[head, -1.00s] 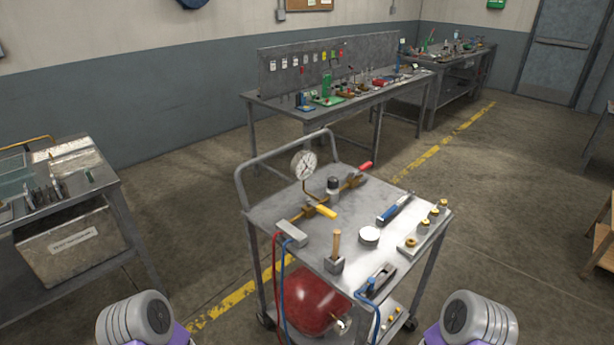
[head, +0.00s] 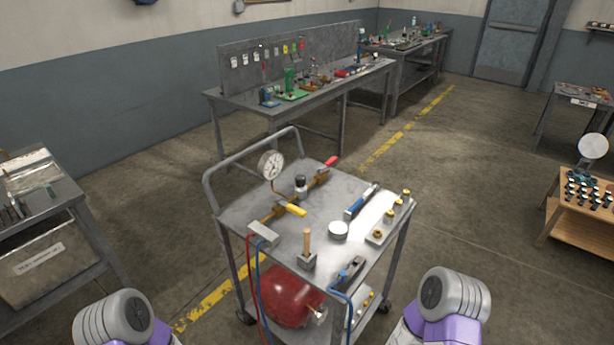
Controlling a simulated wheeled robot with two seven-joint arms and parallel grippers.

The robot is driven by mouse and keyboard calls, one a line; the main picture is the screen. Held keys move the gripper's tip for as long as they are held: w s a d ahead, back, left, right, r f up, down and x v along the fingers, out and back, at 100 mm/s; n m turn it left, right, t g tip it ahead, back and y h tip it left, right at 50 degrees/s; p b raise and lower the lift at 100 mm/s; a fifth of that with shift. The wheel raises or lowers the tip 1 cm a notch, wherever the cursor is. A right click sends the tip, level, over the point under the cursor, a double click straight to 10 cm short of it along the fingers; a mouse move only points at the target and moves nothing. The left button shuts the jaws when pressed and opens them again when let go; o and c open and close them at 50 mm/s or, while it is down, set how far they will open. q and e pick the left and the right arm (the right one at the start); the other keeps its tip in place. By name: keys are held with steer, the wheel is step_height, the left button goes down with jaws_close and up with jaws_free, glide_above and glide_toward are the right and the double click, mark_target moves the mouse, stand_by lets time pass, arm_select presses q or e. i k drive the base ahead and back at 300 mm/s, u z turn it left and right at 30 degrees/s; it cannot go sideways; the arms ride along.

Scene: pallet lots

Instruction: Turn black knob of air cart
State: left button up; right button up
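The air cart (head: 270,208) stands in front of me, a grey metal cart with a push handle. The black knob (head: 300,181) sits upright on the brass pipe line on the cart top, between a yellow lever (head: 291,209) and a red lever (head: 331,163). A round pressure gauge (head: 271,165) rises at the left of the line. My two arms show at the lower left and lower right, short of the cart. Neither gripper is in view.
A wooden-handled tool (head: 307,243), a white round tin (head: 338,230) and a blue-handled tool (head: 361,202) share the cart top. A red tank (head: 291,296) and hoses are below. A side bench (head: 68,193) stands left; a wooden stand (head: 572,237) stands right. Floor right of the cart is clear.

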mark_target(301, 179)
steer(key=z, duration=1.9)
steer(key=i, duration=2.85)
steer(key=u, duration=3.5)
